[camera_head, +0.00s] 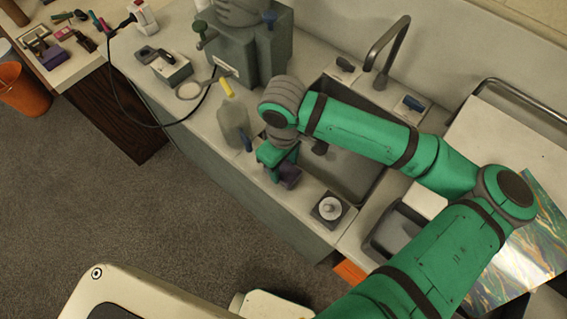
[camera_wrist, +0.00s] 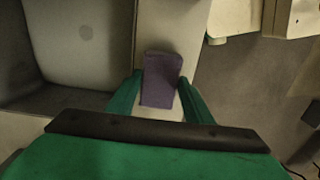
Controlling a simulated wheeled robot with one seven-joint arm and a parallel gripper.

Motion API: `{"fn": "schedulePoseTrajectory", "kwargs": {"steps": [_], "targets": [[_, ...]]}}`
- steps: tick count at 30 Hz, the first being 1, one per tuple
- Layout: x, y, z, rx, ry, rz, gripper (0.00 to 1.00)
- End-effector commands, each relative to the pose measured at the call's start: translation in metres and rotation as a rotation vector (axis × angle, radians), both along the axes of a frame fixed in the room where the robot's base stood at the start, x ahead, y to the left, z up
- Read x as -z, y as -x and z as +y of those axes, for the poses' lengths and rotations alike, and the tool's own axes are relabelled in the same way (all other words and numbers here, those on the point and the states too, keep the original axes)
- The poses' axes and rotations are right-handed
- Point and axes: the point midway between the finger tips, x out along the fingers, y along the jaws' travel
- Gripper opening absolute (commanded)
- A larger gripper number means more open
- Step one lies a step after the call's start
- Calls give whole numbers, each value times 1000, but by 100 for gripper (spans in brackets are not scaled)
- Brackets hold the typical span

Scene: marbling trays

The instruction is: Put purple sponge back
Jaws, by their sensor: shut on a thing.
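The purple sponge (camera_head: 290,176) is a small block at the counter strip in front of the sink. It also shows in the wrist view (camera_wrist: 161,80), upright between my two green fingers. My gripper (camera_head: 279,163) is shut on it, pointing down near the counter's front edge. In the head view the gripper partly hides the sponge. I cannot tell whether the sponge touches the counter.
The sink basin (camera_head: 350,172) lies just behind and right of my gripper. A clear bottle (camera_head: 234,125) with a yellow top stands close on the left. A square holder with a round knob (camera_head: 329,209) sits to the right. A grey machine (camera_head: 245,50) stands farther back.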

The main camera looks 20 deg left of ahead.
Motion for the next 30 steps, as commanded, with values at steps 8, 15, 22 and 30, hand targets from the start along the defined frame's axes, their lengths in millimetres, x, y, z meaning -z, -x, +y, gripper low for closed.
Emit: {"fn": "schedulePoseTrajectory", "kwargs": {"steps": [8,15,22,30], "targets": [[1,0,1,-2,-1,1,37],[3,0,-1,1,0,1,65],[3,0,-1,1,0,1,65],[-22,0,0,-1,-2,-1,65]]}}
